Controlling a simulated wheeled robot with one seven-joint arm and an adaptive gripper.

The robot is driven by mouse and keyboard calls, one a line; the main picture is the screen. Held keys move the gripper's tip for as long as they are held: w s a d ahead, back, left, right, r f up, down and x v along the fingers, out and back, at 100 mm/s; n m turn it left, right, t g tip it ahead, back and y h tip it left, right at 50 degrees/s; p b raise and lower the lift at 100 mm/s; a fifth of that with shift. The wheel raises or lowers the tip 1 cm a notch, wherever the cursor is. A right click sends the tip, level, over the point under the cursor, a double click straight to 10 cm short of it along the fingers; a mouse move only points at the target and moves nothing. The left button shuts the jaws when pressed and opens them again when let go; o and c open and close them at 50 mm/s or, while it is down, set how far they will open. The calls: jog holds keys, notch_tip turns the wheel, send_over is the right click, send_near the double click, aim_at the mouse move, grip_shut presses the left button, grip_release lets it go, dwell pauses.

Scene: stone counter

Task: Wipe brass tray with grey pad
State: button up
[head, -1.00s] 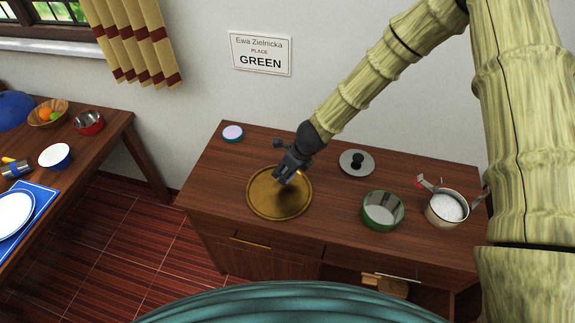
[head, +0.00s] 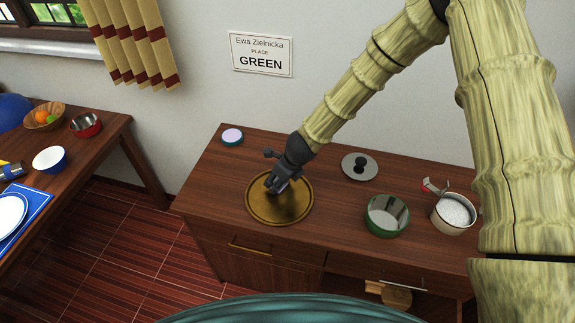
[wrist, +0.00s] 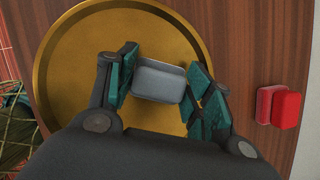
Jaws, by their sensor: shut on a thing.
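The round brass tray (head: 292,209) lies flat on the dark wood-topped cabinet in the head view. It also fills much of the wrist view (wrist: 68,72). My gripper (head: 274,188) points down over the tray's left-upper part. In the wrist view my gripper (wrist: 160,84) has its green-padded fingers shut on the grey pad (wrist: 158,82), one on each side. The pad is over the tray's surface; I cannot tell whether it touches it. In the head view the pad is hard to make out at the gripper's tip.
A green-rimmed pot (head: 387,216), a grey lid (head: 360,166) and a pot of white grains (head: 453,213) stand right of the tray. A lilac-topped round tin (head: 232,137) stands behind left. A red block-like thing (wrist: 285,108) shows in the wrist view.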

jog(key=shift+s+d, duration=0.2)
jog(key=shift+d, duration=0.1)
jog(key=shift+s+d, duration=0.25)
jog(key=shift+d, duration=0.8)
jog(key=shift+d+r+p, duration=0.15)
jog(key=shift+r+p, duration=0.2)
jog(key=shift+p, duration=0.2)
notch_tip(320, 180, up, 2)
jog(key=shift+p, duration=0.4)
notch_tip(320, 180, up, 5)
jog(key=p, duration=0.4)
jog(key=shift+r, duration=0.2)
jog(key=shift+f, duration=0.1)
